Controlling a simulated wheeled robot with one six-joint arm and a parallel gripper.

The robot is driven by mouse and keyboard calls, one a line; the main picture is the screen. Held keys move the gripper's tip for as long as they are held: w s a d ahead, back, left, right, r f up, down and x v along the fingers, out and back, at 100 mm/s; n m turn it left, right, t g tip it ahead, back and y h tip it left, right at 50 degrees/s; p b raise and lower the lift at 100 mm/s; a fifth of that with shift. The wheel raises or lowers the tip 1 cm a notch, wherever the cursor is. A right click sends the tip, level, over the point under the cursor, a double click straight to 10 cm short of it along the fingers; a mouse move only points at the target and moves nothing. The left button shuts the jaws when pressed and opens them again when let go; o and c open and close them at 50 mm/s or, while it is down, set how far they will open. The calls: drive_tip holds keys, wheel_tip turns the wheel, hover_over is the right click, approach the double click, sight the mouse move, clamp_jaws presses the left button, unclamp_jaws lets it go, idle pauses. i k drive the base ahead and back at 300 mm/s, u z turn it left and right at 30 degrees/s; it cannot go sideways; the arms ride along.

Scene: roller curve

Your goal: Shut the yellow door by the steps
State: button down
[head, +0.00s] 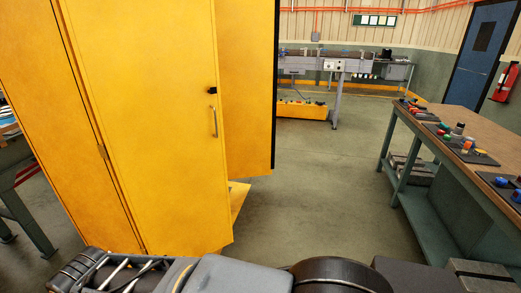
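A tall yellow door (160,120) with a silver bar handle and a small black latch at its right edge fills the left of the head view. A hinge shows along its left side, beside another yellow panel (55,120). Behind its right edge stands a further yellow panel (248,90) with a dark vertical edge, its bottom above the floor. I cannot tell whether this is a second leaf or part of the same enclosure. A small yellow piece (238,198) shows low between them. No steps can be made out clearly. My gripper is not in view; parts of my arm cross the bottom.
A green-framed workbench (455,121) with small coloured parts stands at right. Another green-legged table (25,200) is at far left. A conveyor (325,62) with an orange-yellow box (303,110) below stands at the back. The floor (320,190) between the yellow panels and the workbench is clear.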

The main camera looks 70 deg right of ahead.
sight(149, 69)
drive_tip(key=z, duration=0.75)
drive_tip(key=k, duration=1)
drive_tip(key=z, duration=1.2)
drive_tip(key=i, duration=0.85)
drive_tip(key=u, duration=0.4)
drive_tip(key=i, duration=0.75)
drive_tip(key=u, duration=1)
drive_tip(key=i, duration=0.2)
drive_tip(key=u, duration=0.2)
